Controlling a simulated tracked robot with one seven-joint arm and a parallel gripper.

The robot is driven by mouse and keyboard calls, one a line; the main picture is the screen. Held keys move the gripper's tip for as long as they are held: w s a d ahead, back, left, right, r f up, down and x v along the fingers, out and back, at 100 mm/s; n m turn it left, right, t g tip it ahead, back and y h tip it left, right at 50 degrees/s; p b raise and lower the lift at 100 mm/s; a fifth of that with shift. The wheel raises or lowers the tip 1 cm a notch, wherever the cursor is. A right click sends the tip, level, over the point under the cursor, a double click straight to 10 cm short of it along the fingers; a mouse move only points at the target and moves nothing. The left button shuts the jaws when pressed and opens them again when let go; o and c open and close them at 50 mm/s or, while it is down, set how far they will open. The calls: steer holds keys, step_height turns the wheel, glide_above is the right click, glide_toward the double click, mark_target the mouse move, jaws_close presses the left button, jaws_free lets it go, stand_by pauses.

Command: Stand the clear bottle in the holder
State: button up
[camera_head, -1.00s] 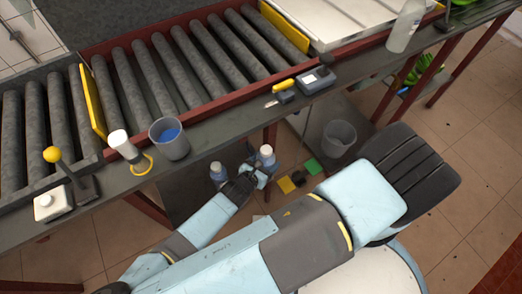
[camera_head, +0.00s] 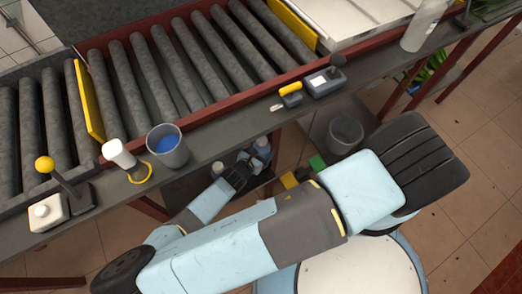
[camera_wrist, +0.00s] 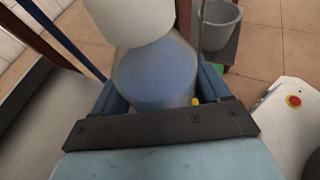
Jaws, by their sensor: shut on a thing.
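My gripper (camera_head: 244,170) is below the front edge of the bench, low in the middle of the head view. In the wrist view my gripper (camera_wrist: 158,88) is shut on a see-through bluish bottle (camera_wrist: 155,72) with a wide white top, one finger on each side. The lower part of the held bottle is hidden. I cannot tell which thing is the holder.
The bench carries a roller conveyor (camera_head: 205,70), a grey cup with blue inside (camera_head: 182,155), a yellow ring (camera_head: 140,173), a lever (camera_head: 62,185) and a large pale bottle (camera_head: 423,25). A grey bin (camera_head: 346,134) and small coloured blocks (camera_head: 290,180) are below.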

steer(key=shift+s+a+f, duration=0.1)
steer(key=shift+a+f, duration=0.1)
steer(key=shift+f, duration=0.9)
steer(key=shift+d+f, duration=0.15)
steer(key=shift+f, duration=0.3)
steer(key=shift+w+d, duration=0.1)
steer(key=shift+w, duration=0.1)
steer(key=o, duration=1.8)
steer(key=shift+s, duration=0.1)
steer(key=v, duration=0.7)
steer(key=shift+s+r, duration=0.15)
steer(key=shift+s, duration=0.05)
